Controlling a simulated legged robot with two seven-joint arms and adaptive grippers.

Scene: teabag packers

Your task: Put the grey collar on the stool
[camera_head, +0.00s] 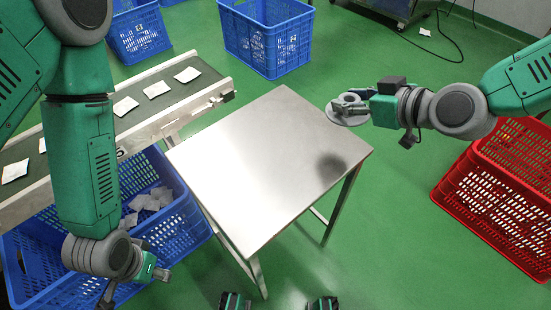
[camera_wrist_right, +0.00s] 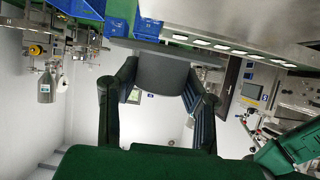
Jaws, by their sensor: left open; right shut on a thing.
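The grey collar (camera_head: 343,118), a round disc with a raised hub, is held in my right gripper (camera_head: 356,104) above the far right edge of the stool. In the right wrist view the collar (camera_wrist_right: 160,72) spans the space between the two fingers of my right gripper (camera_wrist_right: 162,88). The stool (camera_head: 262,165) has a bare, shiny metal top on thin legs. A dark round shadow lies on its right part, and the collar appears apart from the top. My left gripper (camera_head: 158,273) is open and empty at the lower left, over the blue crate.
A conveyor (camera_head: 183,91) with several white teabags runs along the left. A blue crate (camera_head: 190,232) holding teabags stands below it. More blue crates (camera_head: 268,48) stand at the back. Red crates (camera_head: 500,195) stand at the right. The stool top is clear.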

